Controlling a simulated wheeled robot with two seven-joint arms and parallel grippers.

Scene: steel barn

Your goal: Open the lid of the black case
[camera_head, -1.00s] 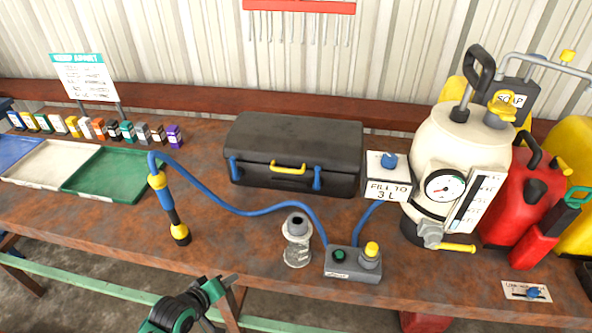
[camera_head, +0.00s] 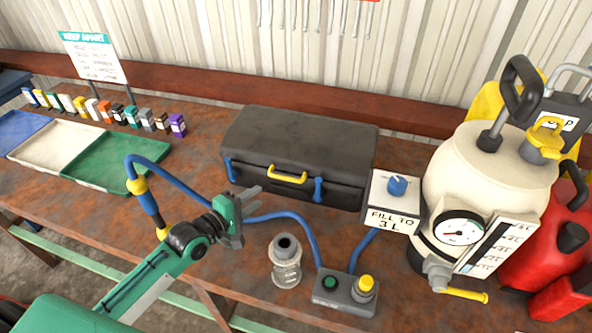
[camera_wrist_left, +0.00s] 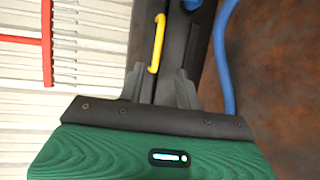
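The black case (camera_head: 295,150) stands on the bench against the wall, its lid down. It has a yellow handle (camera_head: 287,175) on its front, between a blue left latch (camera_head: 230,169) and a blue right latch (camera_head: 318,189). My left gripper (camera_head: 252,198) is open and empty in front of the case, below and left of the handle. In the left wrist view, the fingers (camera_wrist_left: 160,88) are spread apart, with the handle (camera_wrist_left: 157,43) beyond and between them. A gap between fingers and handle cannot be judged exactly. My right gripper is not in view.
A blue hose (camera_head: 290,217) runs from a wand (camera_head: 150,205) to a grey control box (camera_head: 345,292), passing behind my left gripper. A clear jar (camera_head: 286,265) stands in front of the case. A white tank (camera_head: 485,180) and a sign box (camera_head: 393,205) stand right of it.

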